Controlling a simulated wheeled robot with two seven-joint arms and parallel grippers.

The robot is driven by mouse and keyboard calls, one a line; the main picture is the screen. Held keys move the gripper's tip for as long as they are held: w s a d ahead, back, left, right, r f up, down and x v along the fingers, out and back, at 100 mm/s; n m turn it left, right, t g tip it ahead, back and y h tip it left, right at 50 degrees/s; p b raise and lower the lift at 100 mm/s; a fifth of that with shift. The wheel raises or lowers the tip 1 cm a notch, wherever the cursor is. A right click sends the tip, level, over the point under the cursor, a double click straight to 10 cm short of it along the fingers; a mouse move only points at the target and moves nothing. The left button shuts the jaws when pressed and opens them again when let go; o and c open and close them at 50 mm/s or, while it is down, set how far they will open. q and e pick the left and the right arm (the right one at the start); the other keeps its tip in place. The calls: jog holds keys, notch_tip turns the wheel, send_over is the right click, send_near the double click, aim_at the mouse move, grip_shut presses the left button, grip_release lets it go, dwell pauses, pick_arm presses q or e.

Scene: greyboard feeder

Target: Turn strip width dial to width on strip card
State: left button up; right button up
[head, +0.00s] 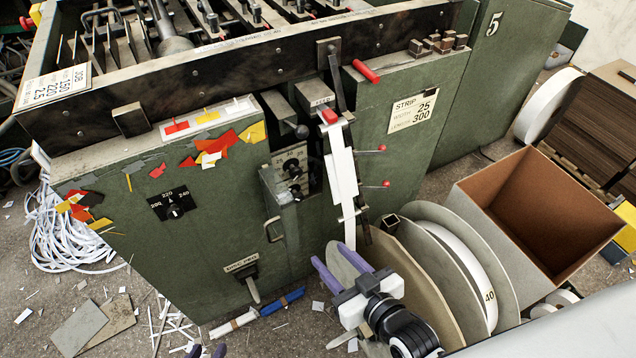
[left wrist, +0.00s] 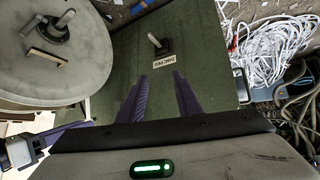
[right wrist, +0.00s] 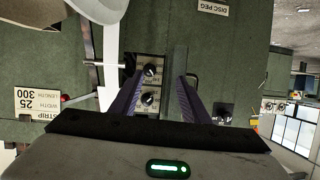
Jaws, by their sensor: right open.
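The strip card (head: 413,110) reads width 25, length 300, on the green machine front. It also shows upside down in the right wrist view (right wrist: 38,103). A recessed panel (head: 290,170) carries two black dials, seen closer in the right wrist view: one dial (right wrist: 150,70) and another dial (right wrist: 148,99). Their settings are too small to read, and I cannot tell which is the width dial. My right gripper (head: 330,257) is open and empty, in front of and below the panel. My left gripper (head: 207,351) is open and empty at the bottom edge, low before the machine.
A separate dial (head: 174,211) marked around 220 sits left of the panel. A large reel (head: 455,255) and cardboard box (head: 535,205) stand at right.

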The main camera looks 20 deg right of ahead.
aim_at(297, 175)
jog(key=w+r+t, duration=0.1)
jog(key=w+r, duration=0.1)
jog(key=w, duration=0.3)
jog(key=w+a+r+t+b, duration=0.1)
jog(key=w+r+t, duration=0.1)
jog(key=w, duration=0.4)
jog(key=w+a+r+t+b, duration=0.1)
jog(key=w+r, duration=0.1)
jog(key=w, duration=0.4)
jog(key=shift+w+r, duration=0.1)
jog(key=shift+w, duration=0.15)
jog(key=c, duration=1.1)
jog(key=shift+o, duration=0.2)
